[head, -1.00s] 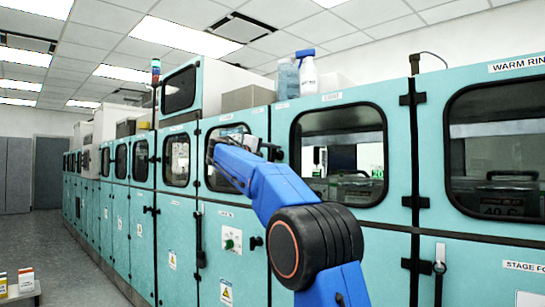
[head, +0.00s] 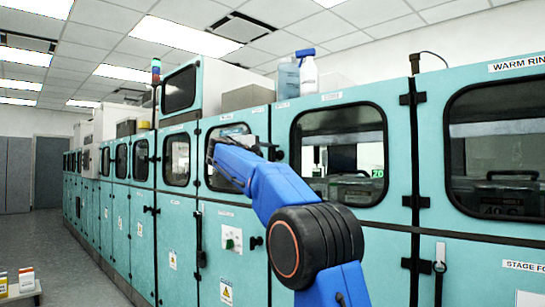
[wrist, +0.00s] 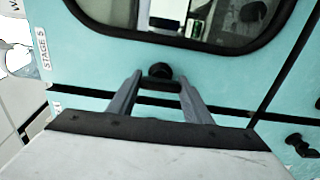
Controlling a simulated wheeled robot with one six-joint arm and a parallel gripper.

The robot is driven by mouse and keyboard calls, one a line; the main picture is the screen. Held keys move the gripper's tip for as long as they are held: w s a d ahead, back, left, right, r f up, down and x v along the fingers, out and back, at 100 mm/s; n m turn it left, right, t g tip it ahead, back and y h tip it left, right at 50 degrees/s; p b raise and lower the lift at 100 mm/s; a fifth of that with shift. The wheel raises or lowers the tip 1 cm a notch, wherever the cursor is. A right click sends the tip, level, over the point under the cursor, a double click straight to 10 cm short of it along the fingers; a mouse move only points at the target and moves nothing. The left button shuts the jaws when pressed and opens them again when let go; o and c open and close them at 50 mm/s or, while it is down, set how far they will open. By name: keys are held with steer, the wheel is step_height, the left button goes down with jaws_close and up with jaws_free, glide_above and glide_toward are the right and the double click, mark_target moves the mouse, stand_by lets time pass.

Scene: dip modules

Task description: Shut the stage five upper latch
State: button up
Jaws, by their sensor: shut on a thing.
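A teal upper door (wrist: 110,55) with a dark-rimmed window fills the top of the wrist view. A "STAGE 5" label (wrist: 43,48) is on its left part. A small black latch (wrist: 160,71) sits at the door's lower edge, by the dark seam. My gripper (wrist: 160,79) is shut on the latch, with one grey finger on each side of it. In the head view my gripper (head: 212,152) is at the cabinet front by a windowed upper door, and my blue arm hides the latch there.
The row of teal cabinets (head: 183,225) runs away to the left. Another black latch (wrist: 302,144) is at the right of the wrist view. A spray bottle (head: 307,72) stands on top. The floor (head: 85,270) is open at the left, with small boxes at the corner.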

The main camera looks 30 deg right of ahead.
steer(key=o, duration=1.1)
steer(key=shift+c, duration=0.2)
steer(key=shift+a, duration=0.1)
steer(key=v, duration=1.7)
steer(key=shift+a, duration=0.1)
